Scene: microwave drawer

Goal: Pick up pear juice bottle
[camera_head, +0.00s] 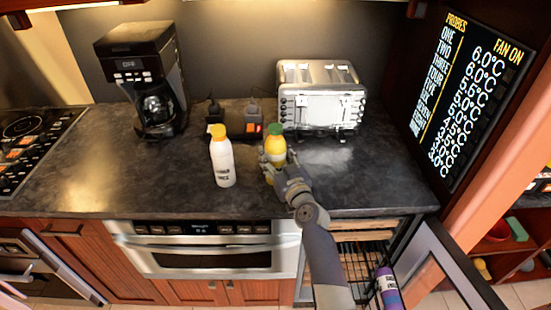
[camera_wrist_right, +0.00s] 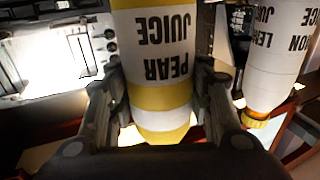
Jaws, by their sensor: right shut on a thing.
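The pear juice bottle (camera_head: 275,146) is yellow with a green cap and appears upright at the counter, left of the toaster's front. In the right wrist view the bottle (camera_wrist_right: 160,50) shows upside down, with "PEAR JUICE" on a white label and yellow bands. My right gripper (camera_head: 272,172) reaches it from the front, and its fingers close on both sides of the bottle. The gripper covers the bottle's lower part in the head view, so I cannot tell if its base touches the counter. My left gripper is not in view.
A white lemon juice bottle (camera_head: 222,158) with an orange cap stands just left. A toaster (camera_head: 320,97) and a coffee maker (camera_head: 144,78) stand behind on the dark counter (camera_head: 100,170). Below right, a glass door (camera_head: 440,265) hangs open, with a purple bottle (camera_head: 388,287) on a rack.

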